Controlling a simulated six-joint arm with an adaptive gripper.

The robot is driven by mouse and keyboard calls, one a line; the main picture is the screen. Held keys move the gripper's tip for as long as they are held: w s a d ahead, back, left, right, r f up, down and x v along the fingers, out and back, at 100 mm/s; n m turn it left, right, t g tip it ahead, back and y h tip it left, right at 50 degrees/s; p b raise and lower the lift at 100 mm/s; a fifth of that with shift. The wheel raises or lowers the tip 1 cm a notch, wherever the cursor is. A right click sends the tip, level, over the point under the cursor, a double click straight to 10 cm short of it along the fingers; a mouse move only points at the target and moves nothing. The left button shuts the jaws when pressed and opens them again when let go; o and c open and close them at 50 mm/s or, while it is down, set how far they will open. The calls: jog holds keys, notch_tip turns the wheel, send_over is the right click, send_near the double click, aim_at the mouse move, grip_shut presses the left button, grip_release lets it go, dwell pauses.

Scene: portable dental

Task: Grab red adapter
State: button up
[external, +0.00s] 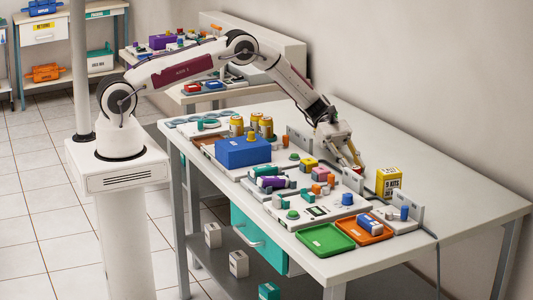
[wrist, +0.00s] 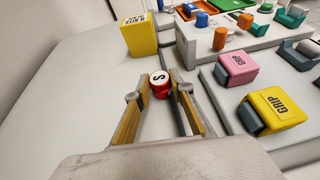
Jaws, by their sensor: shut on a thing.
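The red adapter (wrist: 161,90) is a small round red piece with a white top marked with a dark letter S. In the wrist view it sits between the two fingertips of my gripper (wrist: 160,83), which is shut on it.
A yellow box (external: 388,181) stands close by. A pink grip block (wrist: 238,68) and a yellow grip block (wrist: 272,110) are to the right in the wrist view. Green (external: 313,247) and orange (external: 352,233) trays lie at the front. The table's right side is clear.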

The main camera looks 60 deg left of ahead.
notch_tip(320, 180, up, 10)
jog(key=shift+f, duration=0.15)
dwell(0.5)
dwell(0.5)
